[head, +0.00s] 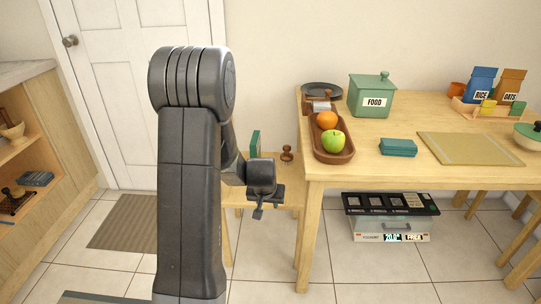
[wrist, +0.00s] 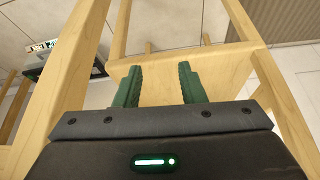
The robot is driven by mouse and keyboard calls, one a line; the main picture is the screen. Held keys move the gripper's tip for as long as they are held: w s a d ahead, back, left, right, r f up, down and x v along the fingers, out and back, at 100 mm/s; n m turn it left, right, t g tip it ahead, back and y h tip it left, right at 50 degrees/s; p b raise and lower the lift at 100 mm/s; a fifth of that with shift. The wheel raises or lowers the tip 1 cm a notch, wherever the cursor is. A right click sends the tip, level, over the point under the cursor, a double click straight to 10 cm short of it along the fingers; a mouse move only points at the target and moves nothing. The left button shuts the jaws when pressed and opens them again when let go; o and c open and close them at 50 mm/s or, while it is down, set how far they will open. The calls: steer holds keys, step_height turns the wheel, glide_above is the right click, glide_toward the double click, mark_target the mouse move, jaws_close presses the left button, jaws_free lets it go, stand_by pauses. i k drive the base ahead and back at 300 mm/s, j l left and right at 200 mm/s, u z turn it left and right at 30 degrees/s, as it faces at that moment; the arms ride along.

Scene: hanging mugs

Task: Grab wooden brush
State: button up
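A small brown brush (head: 287,155) with a round knob on top and a pale lower part stands on a low wooden stand (head: 283,188) left of the table. My gripper (head: 258,213) is in front of that stand in the head view, lower in the picture than the brush and to its left. The wrist view shows my gripper (wrist: 158,68) with its two green fingers apart and nothing between them. Beyond them is a pale wooden surface with legs or rails. I cannot make out the brush in the wrist view.
The table (head: 350,178) at right holds a brown tray (head: 335,156) with fruit and a green FOOD box (head: 372,101). A green item (head: 255,144) stands left of the brush. Boxes (head: 390,228) lie under the table. Shelves (head: 45,150) stand at far left.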

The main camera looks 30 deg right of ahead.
mark_target(286, 157)
steer(key=i+l+z, duration=0.3)
steer(key=i, duration=0.4)
steer(key=i+z, duration=0.25)
steer(key=i, duration=0.45)
